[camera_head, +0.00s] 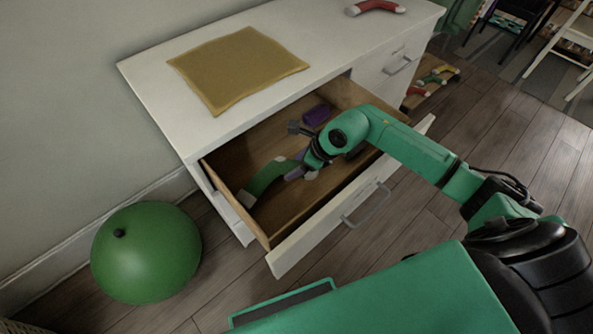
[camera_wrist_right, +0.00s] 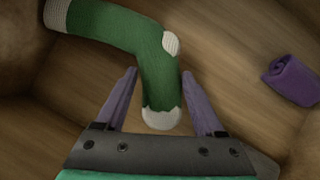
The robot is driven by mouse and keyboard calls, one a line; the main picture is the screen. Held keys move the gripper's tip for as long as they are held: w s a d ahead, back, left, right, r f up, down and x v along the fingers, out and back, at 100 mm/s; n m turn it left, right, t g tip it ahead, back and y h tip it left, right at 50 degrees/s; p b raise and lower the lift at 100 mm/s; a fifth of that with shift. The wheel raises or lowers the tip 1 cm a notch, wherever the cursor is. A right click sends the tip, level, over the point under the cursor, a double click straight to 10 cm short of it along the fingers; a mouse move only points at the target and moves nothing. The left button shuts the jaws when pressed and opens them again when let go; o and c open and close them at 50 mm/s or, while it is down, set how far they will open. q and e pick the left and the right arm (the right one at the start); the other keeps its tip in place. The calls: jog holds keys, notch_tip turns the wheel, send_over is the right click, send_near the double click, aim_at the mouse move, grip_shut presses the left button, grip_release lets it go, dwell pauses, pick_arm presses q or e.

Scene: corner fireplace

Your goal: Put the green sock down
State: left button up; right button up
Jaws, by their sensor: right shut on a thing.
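The green sock (camera_head: 265,178) with white heel, toe and cuff is inside the open wooden drawer (camera_head: 290,208), toward its left end. My right gripper (camera_head: 297,172) reaches down into the drawer and is shut on one end of the sock. In the right wrist view the sock (camera_wrist_right: 150,58) runs between the purple fingers of the right gripper (camera_wrist_right: 158,76) and bends away to the upper left over the drawer floor. I cannot tell whether the sock rests fully on the floor. My left gripper is not in view.
A rolled purple cloth (camera_head: 317,115) lies in the drawer; it also shows in the right wrist view (camera_wrist_right: 292,79). A mustard cloth (camera_head: 237,68) and a red sock (camera_head: 375,7) lie on the white cabinet (camera_head: 300,33). A green ball (camera_head: 146,252) stands on the floor at left.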

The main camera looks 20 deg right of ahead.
notch_tip(320, 180, down, 3)
jog(key=shift+f, duration=0.2)
jog(key=o, duration=1.3)
jog(key=v, duration=1.2)
jog(key=shift+r, duration=0.1)
